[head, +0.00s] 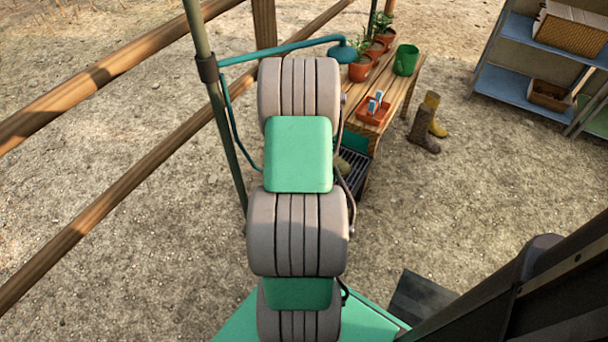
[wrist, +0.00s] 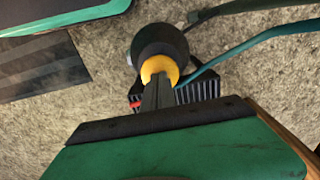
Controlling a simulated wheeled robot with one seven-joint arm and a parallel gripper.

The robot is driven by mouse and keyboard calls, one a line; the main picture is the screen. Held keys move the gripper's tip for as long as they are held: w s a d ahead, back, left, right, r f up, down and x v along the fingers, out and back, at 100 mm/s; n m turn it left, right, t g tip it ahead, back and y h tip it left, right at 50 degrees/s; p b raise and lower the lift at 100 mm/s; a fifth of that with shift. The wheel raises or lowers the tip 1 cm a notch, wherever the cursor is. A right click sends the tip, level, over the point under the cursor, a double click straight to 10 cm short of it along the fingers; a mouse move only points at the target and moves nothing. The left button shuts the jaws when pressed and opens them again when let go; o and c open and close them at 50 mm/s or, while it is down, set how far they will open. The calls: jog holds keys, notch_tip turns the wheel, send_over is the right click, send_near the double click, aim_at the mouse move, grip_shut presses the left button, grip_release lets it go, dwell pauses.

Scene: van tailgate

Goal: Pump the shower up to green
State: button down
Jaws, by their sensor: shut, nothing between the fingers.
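In the wrist view, a dark rounded body with a yellow round part (wrist: 158,66) stands on the ground, apparently the pump. My gripper (wrist: 157,80) is shut and empty, its dark fingers reaching to the yellow part. I cannot tell whether they touch it. A teal hose (wrist: 215,62) runs from beside the yellow part to the upper right. In the head view, the teal shower head (head: 341,51) hangs from an arm on a tall green pole (head: 211,75). My arm hides the gripper and pump there. No gauge or green mark is readable.
A black slatted piece (wrist: 198,90) with a small red part lies beside the pump. A wooden bench (head: 395,95) holds potted plants, a green can (head: 406,60) and a red tray (head: 373,112). Boots (head: 424,130) stand beside it. A wooden fence (head: 120,75) runs left; gravel is open right.

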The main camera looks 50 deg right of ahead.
jog(key=shift+r+p, duration=2.05)
jog(key=shift+r, duration=0.45)
jog(key=shift+f, duration=0.15)
jog(key=shift+f+b, duration=1.6)
jog(key=shift+f, duration=0.95)
jog(key=shift+r+p, duration=2.1)
jog(key=shift+r, duration=0.6)
